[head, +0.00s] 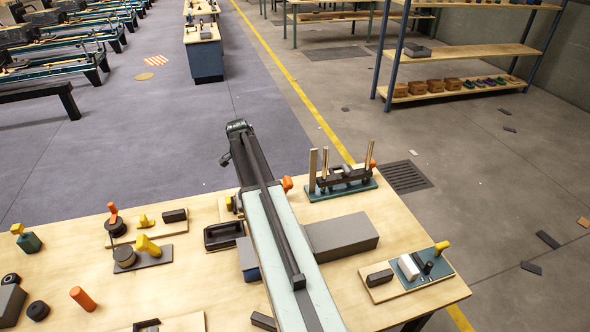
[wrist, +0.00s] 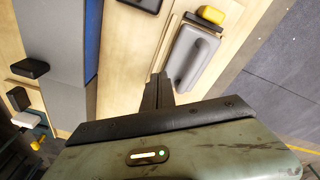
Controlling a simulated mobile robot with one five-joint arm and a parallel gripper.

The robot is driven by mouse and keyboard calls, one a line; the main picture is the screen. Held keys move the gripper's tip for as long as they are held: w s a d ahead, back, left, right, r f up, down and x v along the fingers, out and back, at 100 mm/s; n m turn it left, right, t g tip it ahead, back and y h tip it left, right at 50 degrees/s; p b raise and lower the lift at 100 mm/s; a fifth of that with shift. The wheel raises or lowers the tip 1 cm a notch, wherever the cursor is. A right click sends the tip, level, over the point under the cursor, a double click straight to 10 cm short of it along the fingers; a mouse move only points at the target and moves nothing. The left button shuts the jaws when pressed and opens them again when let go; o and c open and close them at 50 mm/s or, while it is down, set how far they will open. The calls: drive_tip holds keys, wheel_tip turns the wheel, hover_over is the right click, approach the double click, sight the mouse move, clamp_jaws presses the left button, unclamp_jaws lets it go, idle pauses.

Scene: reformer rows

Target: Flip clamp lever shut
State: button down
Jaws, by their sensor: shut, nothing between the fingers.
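My gripper (wrist: 158,91) shows in the wrist view, its dark fingers together and empty above the pale wood. Just beyond the fingertips lies a grey rounded part with a raised bar (wrist: 190,58), and a yellow-orange knob (wrist: 211,15) sits past it. I cannot tell whether the fingers touch the grey part. In the head view my arm hides the gripper and part of the bench. Several coloured handles show there: an orange one (head: 287,183) beside my arm, a yellow one (head: 148,245) on a dark plate, and a yellow one (head: 441,247) at right. I cannot tell which is the clamp lever.
The wooden bench (head: 215,290) carries a grey block (head: 341,237), a black tray (head: 223,235) and a teal fixture with upright posts (head: 340,190). Beyond the bench, the floor holds a shelf rack (head: 460,52) at back right.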

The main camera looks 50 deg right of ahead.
drive_tip(key=s+d+r+m, duration=0.1)
drive_tip(key=d+m, duration=0.2)
drive_tip(key=d, duration=0.5)
drive_tip(key=s+d+r+m+p, duration=0.1)
drive_tip(key=d+m, duration=0.2)
drive_tip(key=d, duration=0.5)
drive_tip(key=shift+s+r+m, duration=0.25)
drive_tip(key=shift+r+m, duration=0.05)
drive_tip(key=shift+r, duration=0.1)
drive_tip(key=shift+d+f, duration=0.1)
drive_tip(key=shift+f, duration=0.05)
wheel_tip(320, 180, down, 10)
drive_tip(key=d+b, duration=0.1)
drive_tip(key=b, duration=0.8)
drive_tip(key=shift+s+d+r+b, duration=0.2)
drive_tip(key=shift+s+d+b, duration=0.1)
drive_tip(key=shift+s, duration=0.1)
